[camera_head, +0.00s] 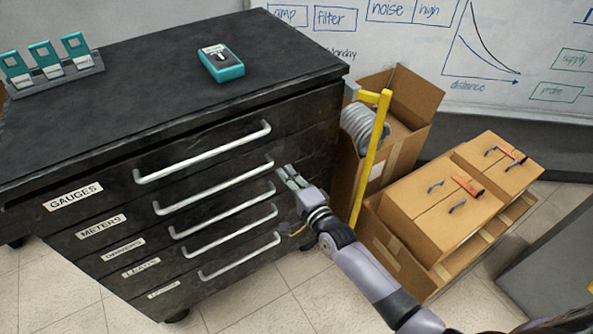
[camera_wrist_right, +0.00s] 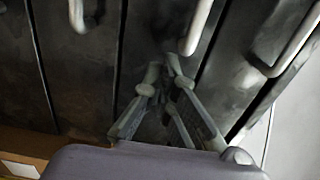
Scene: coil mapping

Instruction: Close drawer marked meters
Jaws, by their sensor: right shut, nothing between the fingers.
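The drawer marked METERS (camera_head: 130,223) is the second from the top in a black cabinet. Its front looks about level with the fronts around it, though a small gap would be hard to tell. Its white bar handle (camera_head: 213,187) runs across the front. My right gripper (camera_head: 287,174) is shut and empty, close to the cabinet front just past the right end of that handle. In the right wrist view its fingers (camera_wrist_right: 165,75) come together against the dark drawer fronts, below a handle end (camera_wrist_right: 194,30). I cannot tell whether they touch. My left gripper is not in view.
The GAUGES drawer (camera_head: 75,195) is above, and several more drawers with handles are below. A teal meter (camera_head: 222,64) and a rack of teal devices (camera_head: 55,85) stand on top. Cardboard boxes (camera_head: 445,200) and a yellow post (camera_head: 370,160) stand right of the cabinet.

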